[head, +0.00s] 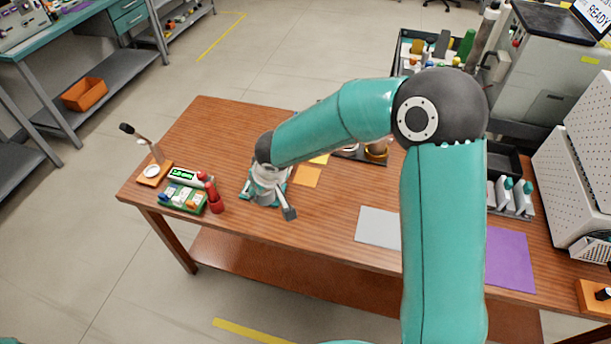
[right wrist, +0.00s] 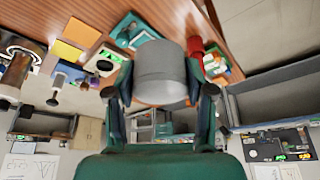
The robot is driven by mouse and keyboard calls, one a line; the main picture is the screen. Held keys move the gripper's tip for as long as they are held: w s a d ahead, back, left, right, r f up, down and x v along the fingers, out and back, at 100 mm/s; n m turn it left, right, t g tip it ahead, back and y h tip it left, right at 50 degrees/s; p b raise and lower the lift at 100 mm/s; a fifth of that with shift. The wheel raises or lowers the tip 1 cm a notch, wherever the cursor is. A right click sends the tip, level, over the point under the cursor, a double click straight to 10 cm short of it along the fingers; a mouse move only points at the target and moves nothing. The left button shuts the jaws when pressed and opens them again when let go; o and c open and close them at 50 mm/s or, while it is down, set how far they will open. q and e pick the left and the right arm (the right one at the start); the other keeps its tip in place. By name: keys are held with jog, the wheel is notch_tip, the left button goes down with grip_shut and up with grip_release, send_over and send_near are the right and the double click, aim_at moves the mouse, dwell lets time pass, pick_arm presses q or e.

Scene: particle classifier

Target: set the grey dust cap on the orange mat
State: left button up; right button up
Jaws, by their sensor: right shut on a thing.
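The grey dust cap (right wrist: 162,66) is a plain grey cylinder between the fingers of my right gripper (right wrist: 160,88), which is shut on it. The orange mat (head: 307,177) is a flat square on the wooden table, just right of the right arm's end in the head view. It also shows at upper left in the right wrist view (right wrist: 80,30), well away from the cap. It looks bare. In the head view my right wrist hides the cap from me. My left gripper is not in view.
A yellow mat (head: 320,158) adjoins the orange mat. A green tray of small parts (head: 182,198) and a red object (head: 215,200) stand left of the wrist. A grey mat (head: 378,227) and a purple mat (head: 509,259) lie to the right. The table's front middle is clear.

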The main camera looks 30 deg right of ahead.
jog(key=w+d+f+m+h+b, duration=0.1)
jog(key=w+d+m+b, duration=0.2)
jog(key=w+d+b, duration=0.5)
jog(key=m+h+b, duration=0.1)
jog(key=m+b, duration=0.1)
jog(key=b, duration=0.4)
send_over(306, 173)
jog(key=s, duration=0.1)
jog(key=shift+g, duration=0.3)
jog(key=f, duration=0.4)
jog(key=f+b, duration=0.1)
jog(key=f, duration=0.4)
jog(key=f+b, duration=0.1)
jog(key=f, duration=0.3)
jog(key=shift+s+a+f, duration=0.1)
jog(key=shift+a+f, duration=0.15)
jog(key=shift+f, duration=2.55)
jog(key=o, duration=0.9)
jog(key=shift+o, duration=0.2)
